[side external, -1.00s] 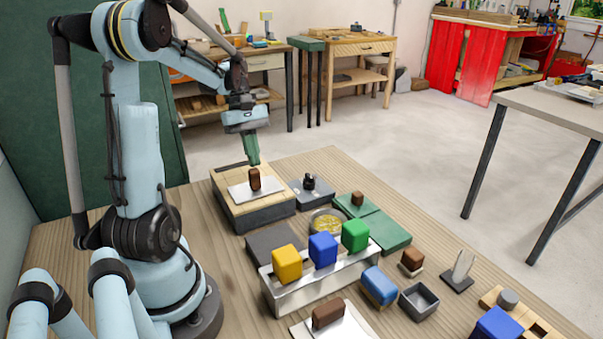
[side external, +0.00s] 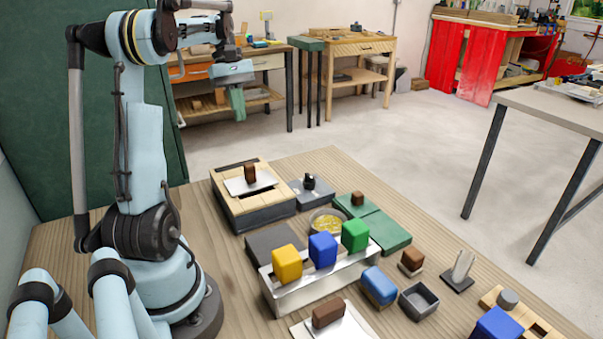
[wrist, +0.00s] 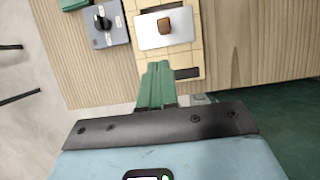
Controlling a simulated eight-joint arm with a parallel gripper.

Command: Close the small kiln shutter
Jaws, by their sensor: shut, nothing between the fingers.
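The small kiln (side external: 272,208) is a low box with a tan brick top and a dark base. Its shutter, a pale metal plate (side external: 236,187) with an upright brown handle (side external: 250,173), lies flat on the top. A dark strip shows beside the plate's right edge, and a dark slot lies near the back edge. The plate (wrist: 150,40) and handle (wrist: 164,26) also show in the wrist view, with the slot (wrist: 188,73) on the near side. My gripper (side external: 238,117) has green fingers, shut and empty, raised above and behind the kiln, apart from the handle.
A dark grey block with a black knob (side external: 309,182) stands right of the kiln. A yellow-filled dish (side external: 327,222), green plates (side external: 389,235) and a metal rack (side external: 310,286) with coloured blocks stand in front. The space above the kiln is clear.

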